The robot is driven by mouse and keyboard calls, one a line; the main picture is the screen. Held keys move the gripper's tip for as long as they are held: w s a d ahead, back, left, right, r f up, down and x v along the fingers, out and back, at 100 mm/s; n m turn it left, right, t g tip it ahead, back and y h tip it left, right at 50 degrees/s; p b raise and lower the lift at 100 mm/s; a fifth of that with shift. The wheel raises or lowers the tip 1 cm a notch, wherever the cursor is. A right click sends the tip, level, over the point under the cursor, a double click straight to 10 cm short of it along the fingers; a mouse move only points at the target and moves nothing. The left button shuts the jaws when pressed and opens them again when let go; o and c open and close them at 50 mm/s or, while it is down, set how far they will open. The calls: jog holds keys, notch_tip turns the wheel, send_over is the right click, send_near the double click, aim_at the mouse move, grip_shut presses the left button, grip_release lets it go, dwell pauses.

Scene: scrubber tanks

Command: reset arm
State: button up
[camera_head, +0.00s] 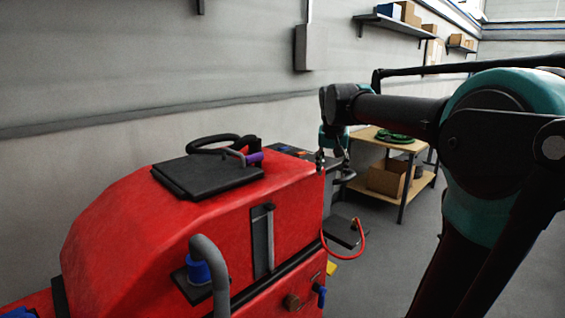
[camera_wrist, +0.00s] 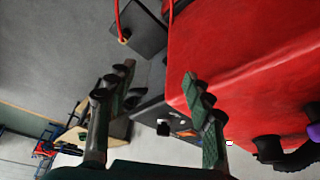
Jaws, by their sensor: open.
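My gripper (camera_wrist: 160,85) is open in the wrist view, with its two fingers well apart and nothing between them. In the head view my gripper (camera_head: 321,162) is small and dark at the end of my arm, beside the upper right end of the red scrubber machine (camera_head: 150,225). The red machine (camera_wrist: 250,50) fills the upper right of the wrist view, close to the right finger. I cannot tell whether the finger touches it.
A black lid (camera_head: 205,175) lies on the machine's top. A red hose (camera_head: 350,256) loops at its right side. A wooden shelf table (camera_head: 385,150) holds a green coil (camera_head: 395,136) and a cardboard box (camera_head: 388,180). Open floor (camera_head: 375,270) lies to the right of the machine.

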jog(key=s+d+f+n, duration=0.1)
jog(key=s+f, duration=1.1)
jog(key=f, duration=0.2)
jog(key=s+d+f+n+y, duration=0.1)
jog(key=s+d+f, duration=0.1)
jog(key=s+f, duration=1)
notch_tip(320, 180, down, 3)
jog(key=shift+s+d+f, duration=0.15)
jog(key=shift+d+f, duration=0.05)
